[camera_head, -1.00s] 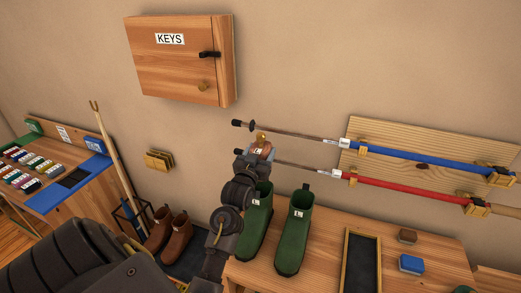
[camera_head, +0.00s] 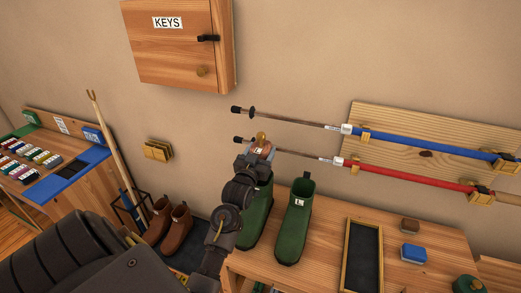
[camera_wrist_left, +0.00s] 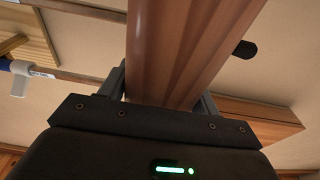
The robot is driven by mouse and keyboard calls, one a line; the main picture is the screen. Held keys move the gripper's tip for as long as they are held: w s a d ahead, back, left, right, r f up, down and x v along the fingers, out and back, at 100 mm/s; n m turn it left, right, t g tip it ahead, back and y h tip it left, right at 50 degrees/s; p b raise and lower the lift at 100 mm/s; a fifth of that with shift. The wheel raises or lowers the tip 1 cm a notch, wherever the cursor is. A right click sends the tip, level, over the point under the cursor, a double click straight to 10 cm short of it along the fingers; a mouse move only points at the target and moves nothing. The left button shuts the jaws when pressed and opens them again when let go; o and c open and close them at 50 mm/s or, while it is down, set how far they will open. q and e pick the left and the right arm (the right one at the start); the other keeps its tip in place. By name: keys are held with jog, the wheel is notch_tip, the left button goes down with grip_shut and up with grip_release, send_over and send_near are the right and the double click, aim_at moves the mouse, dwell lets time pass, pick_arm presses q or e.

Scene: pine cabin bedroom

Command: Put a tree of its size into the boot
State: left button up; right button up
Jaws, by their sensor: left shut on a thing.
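A pair of green boots stands upright on the wooden bench (camera_head: 320,277). The right-hand boot (camera_head: 295,222) carries a white label reading L. The left-hand boot (camera_head: 259,222) is partly hidden behind my left arm. My left gripper (camera_head: 257,158) is shut on a wooden boot tree (camera_head: 266,150) with a brass knob on top, above and in front of the left-hand boot's opening. A small pale label on the tree is too small to read. In the left wrist view the tree's reddish-brown wood (camera_wrist_left: 185,50) fills the space between the fingers. My right gripper is out of view.
Two trekking poles, blue (camera_head: 430,150) and red (camera_head: 420,179), lie on a wall rack, their shafts reaching left behind my gripper. Brown boots (camera_head: 176,228) stand at left on a dark mat. A black tray (camera_head: 362,256) and a blue tin (camera_head: 413,253) are on the bench.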

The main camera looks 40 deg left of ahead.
pick_arm(q)
jog(key=shift+f, duration=0.25)
jog(key=shift+p, duration=0.55)
dwell(1.6)
jog(key=shift+f+b, duration=3.3)
jog(key=shift+f, duration=1.65)
jog(key=o, duration=1.4)
jog(key=shift+c, duration=0.2)
jog(key=shift+f, duration=0.1)
jog(key=b+v, duration=0.2)
jog(key=v, duration=0.8)
jog(key=shift+s+d+b, duration=0.15)
jog(key=shift+s+b, duration=0.15)
jog(key=shift+s, duration=0.15)
